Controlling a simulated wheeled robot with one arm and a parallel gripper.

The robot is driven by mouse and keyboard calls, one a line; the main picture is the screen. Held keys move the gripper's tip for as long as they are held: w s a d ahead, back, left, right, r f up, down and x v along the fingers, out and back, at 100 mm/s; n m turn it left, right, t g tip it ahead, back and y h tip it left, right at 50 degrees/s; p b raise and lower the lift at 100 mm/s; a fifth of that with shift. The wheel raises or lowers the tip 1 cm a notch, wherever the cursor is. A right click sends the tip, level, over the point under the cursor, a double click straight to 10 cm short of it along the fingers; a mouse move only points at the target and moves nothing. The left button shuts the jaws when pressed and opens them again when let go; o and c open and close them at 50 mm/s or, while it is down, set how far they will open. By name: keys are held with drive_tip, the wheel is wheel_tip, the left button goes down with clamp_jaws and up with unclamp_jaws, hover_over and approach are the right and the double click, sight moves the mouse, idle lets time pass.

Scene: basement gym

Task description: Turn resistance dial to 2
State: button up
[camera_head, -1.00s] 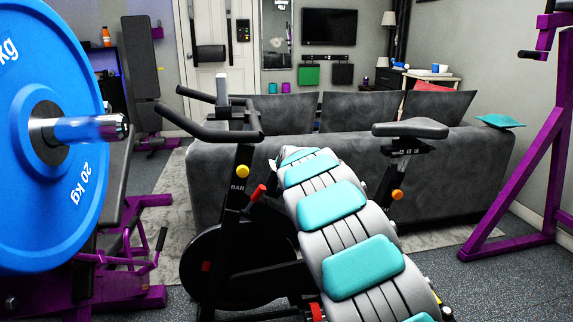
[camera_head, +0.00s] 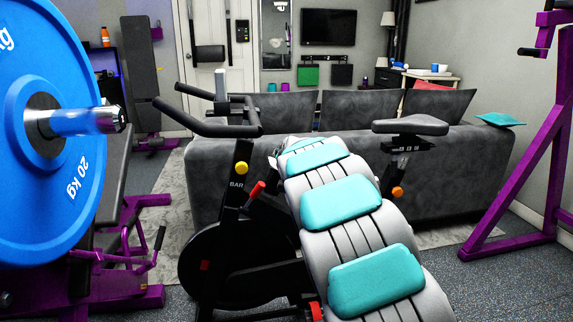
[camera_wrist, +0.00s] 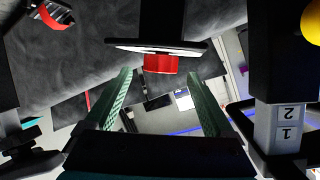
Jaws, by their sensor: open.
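The black exercise bike (camera_head: 222,225) stands in front of me. A red knob (camera_head: 256,190) sticks out from its frame below the handlebar. In the wrist view, a red cylindrical dial (camera_wrist: 161,63) hangs under a black post with a flat plate, just beyond and between my fingertips. My gripper (camera_wrist: 159,78) is open, its two green fingers apart and empty; I see no contact with the dial. No number is readable on the dial. In the head view my gripper is hidden behind my arm.
A yellow knob (camera_wrist: 312,22) and a post marked 1 and 2 (camera_wrist: 286,125) stand at right in the wrist view. The bike seat (camera_head: 410,125) is right of my arm. A grey sofa (camera_head: 450,185) stands behind, a blue weight plate (camera_head: 75,150) at left.

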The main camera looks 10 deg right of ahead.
drive_tip(key=shift+b+v, duration=0.3)
drive_tip(key=shift+v, duration=1.5)
drive_tip(key=s+f+n+g, duration=0.2)
drive_tip(key=s+f+g, duration=0.3)
drive_tip(key=s, duration=1.5)
drive_tip(key=s+f+n+g, duration=0.2)
drive_tip(key=s+f+g, duration=0.3)
drive_tip(key=s, duration=1.6)
drive_tip(key=s+a+f+n+g+y, duration=0.1)
drive_tip(key=s+f+g, duration=0.4)
drive_tip(key=s, duration=1.6)
drive_tip(key=shift+f+n, duration=0.7)
drive_tip(key=shift+n, duration=0.1)
drive_tip(key=shift+a, duration=0.15)
